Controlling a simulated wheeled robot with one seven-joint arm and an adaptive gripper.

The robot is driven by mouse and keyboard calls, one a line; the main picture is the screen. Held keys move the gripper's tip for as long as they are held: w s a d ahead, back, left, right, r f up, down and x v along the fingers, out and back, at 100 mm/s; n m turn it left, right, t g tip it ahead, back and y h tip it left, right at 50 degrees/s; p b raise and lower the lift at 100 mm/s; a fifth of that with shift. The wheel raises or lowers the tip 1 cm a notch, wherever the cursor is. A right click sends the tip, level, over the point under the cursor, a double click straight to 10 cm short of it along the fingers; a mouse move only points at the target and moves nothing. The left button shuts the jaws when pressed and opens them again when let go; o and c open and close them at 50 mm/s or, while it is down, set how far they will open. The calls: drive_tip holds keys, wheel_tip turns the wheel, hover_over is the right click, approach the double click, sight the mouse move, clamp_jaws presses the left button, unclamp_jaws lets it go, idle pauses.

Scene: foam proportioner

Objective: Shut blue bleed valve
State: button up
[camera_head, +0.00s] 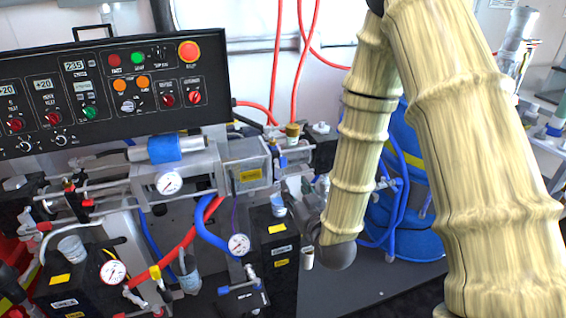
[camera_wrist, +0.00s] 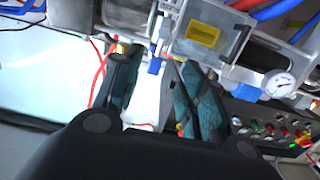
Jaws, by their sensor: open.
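A small blue valve handle (camera_head: 282,161) sits on the metal fittings right of the pump block, below a brass cap. It also shows in the wrist view (camera_wrist: 154,66), where it lies in line with the gap between my fingers. My gripper (camera_wrist: 158,68) is open, with one dark finger on each side of that gap and nothing held. I cannot tell how far the handle is beyond the fingertips. In the head view my gripper (camera_head: 302,192) is small and partly hidden by my arm, just below and right of the fittings.
The metal pump block (camera_head: 245,160) with a yellow label is beside the handle. The control panel (camera_head: 120,90) stands behind at left. Red hoses (camera_head: 276,60) hang above. Blue cylinders (camera_head: 410,205) stand behind my arm. A black box (camera_head: 272,240) is below.

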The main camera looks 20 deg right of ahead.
sight(284, 161)
drive_tip(key=shift+t, duration=0.5)
drive_tip(key=w+r, duration=0.1)
drive_tip(key=w, duration=0.2)
drive_tip(key=w+r+p, duration=0.1)
drive_tip(key=w, duration=0.3)
drive_tip(key=w+p, duration=0.1)
drive_tip(key=w, duration=0.3)
drive_tip(key=shift+w+a+r, duration=0.15)
drive_tip(key=shift+w+r, duration=0.05)
drive_tip(key=shift+r, duration=0.2)
drive_tip(key=shift+c, duration=0.5)
clamp_jaws()
